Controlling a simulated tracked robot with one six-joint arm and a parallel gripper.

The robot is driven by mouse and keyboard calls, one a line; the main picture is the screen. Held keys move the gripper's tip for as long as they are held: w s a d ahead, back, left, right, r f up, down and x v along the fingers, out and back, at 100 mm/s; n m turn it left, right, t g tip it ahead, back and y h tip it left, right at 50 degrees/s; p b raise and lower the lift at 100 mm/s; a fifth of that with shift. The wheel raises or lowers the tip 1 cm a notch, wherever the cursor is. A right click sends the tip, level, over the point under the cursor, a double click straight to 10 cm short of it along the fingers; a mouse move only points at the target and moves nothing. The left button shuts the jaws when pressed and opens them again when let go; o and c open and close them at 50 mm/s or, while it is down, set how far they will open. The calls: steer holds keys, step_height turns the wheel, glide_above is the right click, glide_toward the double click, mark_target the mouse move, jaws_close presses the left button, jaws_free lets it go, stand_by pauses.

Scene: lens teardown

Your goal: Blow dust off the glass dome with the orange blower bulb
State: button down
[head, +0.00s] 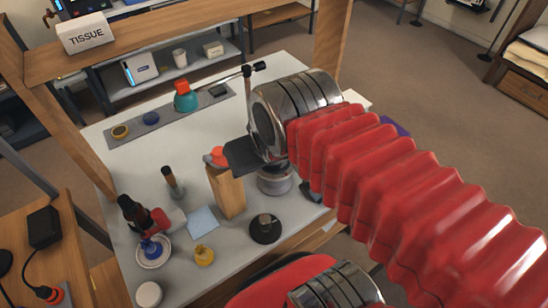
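An orange rounded thing (217,156), possibly the blower bulb, shows at the top of an upright wooden block (228,192) in the middle of the white table. My gripper (243,156) shows as a dark flat part just right of it, below my chrome wrist. I cannot tell whether they touch, or whether the fingers are open or shut. A grey-white round piece (275,181) stands under my wrist, partly hidden. I cannot make out a clear glass dome. A blue rounded piece (151,250) sits on a white dish (154,262) at front left.
A grey strip (145,129) at the back holds a teal bottle with an orange cap (186,97). A black disc (266,229), yellow pot (204,255), blue cloth (202,222) and dark-topped cylinder (173,182) stand nearby. Wooden posts frame the table.

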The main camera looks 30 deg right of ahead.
steer(key=shift+f, duration=0.45)
steer(key=shift+r, duration=0.15)
stand_by(0.5)
steer(key=shift+r, duration=1.45)
steer(key=shift+r, duration=2.5)
steer(key=shift+w, duration=0.1)
step_height(320, 180, down, 8)
